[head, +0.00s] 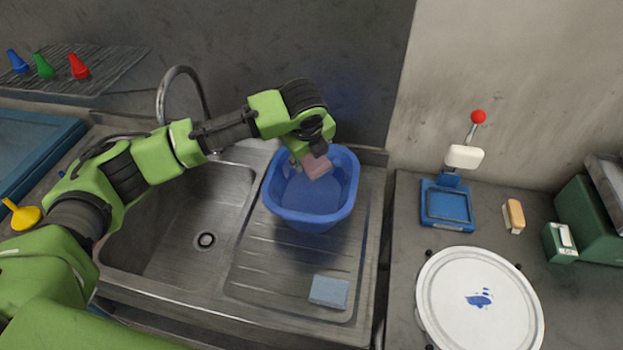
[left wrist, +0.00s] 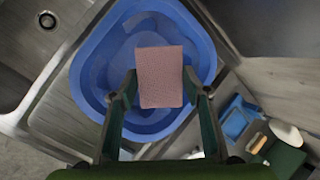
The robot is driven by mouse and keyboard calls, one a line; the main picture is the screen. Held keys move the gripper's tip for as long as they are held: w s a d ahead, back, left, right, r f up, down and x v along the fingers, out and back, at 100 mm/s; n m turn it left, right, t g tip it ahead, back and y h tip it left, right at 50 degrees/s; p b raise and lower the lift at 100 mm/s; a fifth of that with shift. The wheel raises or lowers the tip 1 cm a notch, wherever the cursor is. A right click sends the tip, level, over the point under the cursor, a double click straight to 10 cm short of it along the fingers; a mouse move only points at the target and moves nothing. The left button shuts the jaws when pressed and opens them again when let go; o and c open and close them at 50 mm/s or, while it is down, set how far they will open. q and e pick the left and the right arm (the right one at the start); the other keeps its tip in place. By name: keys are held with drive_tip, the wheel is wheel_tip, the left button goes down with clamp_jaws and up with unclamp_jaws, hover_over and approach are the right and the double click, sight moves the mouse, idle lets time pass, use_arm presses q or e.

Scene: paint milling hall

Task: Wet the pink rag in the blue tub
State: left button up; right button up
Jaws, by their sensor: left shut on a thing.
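The pink rag (head: 316,166) is a small flat piece held by my left gripper (head: 308,158) over the blue tub (head: 350,202). In the left wrist view the pink rag (left wrist: 160,75) sits between the two fingers of my left gripper (left wrist: 158,92), with the blue tub (left wrist: 85,75) around it. The tub stands on the ribbed drainboard right of the sink bowl. Its blue inside shows, but I cannot tell whether the rag touches any water. My right gripper is in neither view.
A steel sink (head: 165,225) with a curved tap (head: 180,78) lies to the left. A pale blue sponge-like block (head: 329,291) lies on the drainboard's front. On the right counter are a blue press (head: 447,203) and a white round plate (head: 480,305).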

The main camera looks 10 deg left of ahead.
sight(310, 159)
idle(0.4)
use_arm(q)
wheel_tip(310, 159, up, 2)
drive_tip(key=p, duration=0.3)
drive_tip(key=shift+r, duration=1)
